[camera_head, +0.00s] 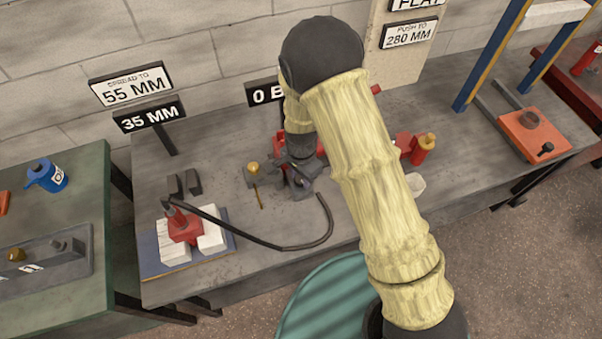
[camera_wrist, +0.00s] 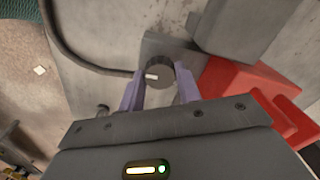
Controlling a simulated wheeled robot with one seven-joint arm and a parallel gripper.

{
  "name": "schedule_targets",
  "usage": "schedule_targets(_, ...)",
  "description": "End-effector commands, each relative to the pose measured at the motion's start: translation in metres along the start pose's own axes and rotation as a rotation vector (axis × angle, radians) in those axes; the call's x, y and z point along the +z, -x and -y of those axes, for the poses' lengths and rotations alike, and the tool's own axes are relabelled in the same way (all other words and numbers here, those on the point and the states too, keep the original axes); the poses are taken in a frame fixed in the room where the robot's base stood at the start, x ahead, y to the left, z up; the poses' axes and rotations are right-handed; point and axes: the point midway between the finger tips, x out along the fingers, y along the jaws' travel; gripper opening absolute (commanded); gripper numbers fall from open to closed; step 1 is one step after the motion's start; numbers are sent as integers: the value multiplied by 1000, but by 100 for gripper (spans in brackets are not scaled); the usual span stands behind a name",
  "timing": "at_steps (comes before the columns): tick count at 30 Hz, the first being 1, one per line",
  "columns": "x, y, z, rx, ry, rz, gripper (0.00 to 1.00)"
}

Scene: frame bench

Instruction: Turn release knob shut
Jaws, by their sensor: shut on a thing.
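In the wrist view, the release knob (camera_wrist: 160,72) is a dark round piece with a small white mark, beside a grey block. My gripper (camera_wrist: 158,82) has its two purple fingers on either side of the knob and is shut on it. In the head view, my gripper (camera_head: 299,178) is down at the grey and red unit in the middle of the bench, and the knob itself is hidden there.
A black hose (camera_head: 290,246) curves from the unit to a red spreader (camera_head: 183,226) between white blocks at left. A brass-topped fitting (camera_head: 253,168) stands just left of my gripper. A red part (camera_wrist: 262,95) lies close to my right finger. Bare bench (camera_head: 220,140) shows at the back left.

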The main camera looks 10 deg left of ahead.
Motion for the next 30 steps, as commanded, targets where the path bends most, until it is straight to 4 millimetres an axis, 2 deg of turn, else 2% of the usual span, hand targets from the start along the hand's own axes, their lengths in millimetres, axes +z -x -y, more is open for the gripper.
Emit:
schedule_targets(17, 0, 1, 1, -3, -47, 0, 11)
schedule_targets(18, 0, 1, 1, -3, -47, 0, 40)
schedule_targets(21, 0, 0, 1, -2, -47, 0, 55)
schedule_targets(30, 0, 1, 1, -1, -45, 0, 55)
